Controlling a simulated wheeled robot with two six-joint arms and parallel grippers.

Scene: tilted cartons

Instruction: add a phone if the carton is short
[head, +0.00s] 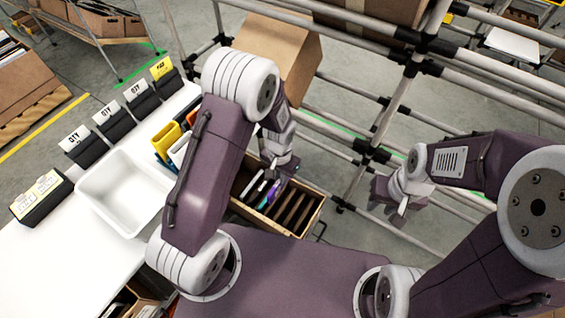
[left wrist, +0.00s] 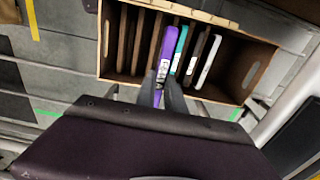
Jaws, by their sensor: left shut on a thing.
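A wooden slotted box (head: 312,217) stands below my left gripper (head: 275,172). It also shows in the left wrist view (left wrist: 258,62), holding a purple phone (left wrist: 163,50), a teal phone (left wrist: 181,48), a dark one (left wrist: 196,52) and a white one (left wrist: 208,60). Brown dividers stand to their left. My left gripper (left wrist: 165,92) is shut on the purple phone, which is still among the slots. My right gripper (head: 398,212) hangs apart to the right, over the floor by the rack; its finger gap is unclear. A tilted carton (head: 285,48) sits on the rack; its inside is hidden.
A pipe rack (head: 395,95) stands close beyond the grippers, with another carton (head: 345,8) at the top. On the white table (head: 40,255) are a white bin (head: 118,190), several labelled card holders (head: 82,146) and yellow and blue folders (head: 168,142).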

